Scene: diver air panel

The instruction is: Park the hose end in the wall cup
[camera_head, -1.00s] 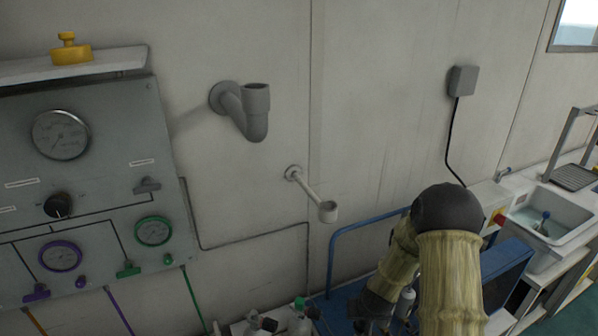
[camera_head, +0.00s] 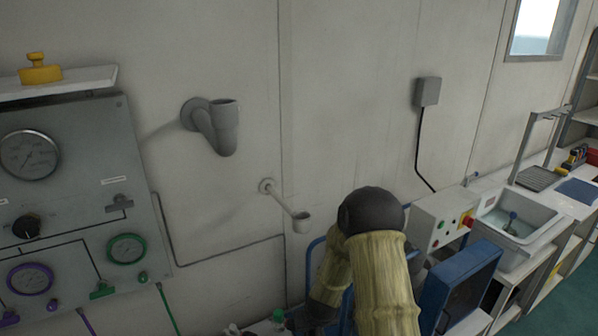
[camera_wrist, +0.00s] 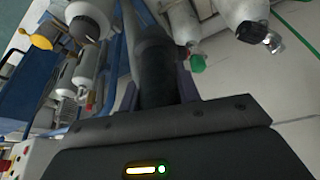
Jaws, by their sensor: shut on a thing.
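In the wrist view my gripper (camera_wrist: 158,92) is shut on a dark, ribbed cylindrical piece, the hose end (camera_wrist: 154,65), whose far part runs up out of the frame. In the head view my yellowish-sleeved arm stands below and right of the cup. My gripper and the hose end cannot be made out clearly there, and the hose end is apart from the cup.
The gauge panel (camera_head: 75,200) is at left. A blue frame, a control box (camera_head: 440,222) and a sink (camera_head: 515,225) are at right. Several gas cylinders (camera_wrist: 240,12) stand near my gripper.

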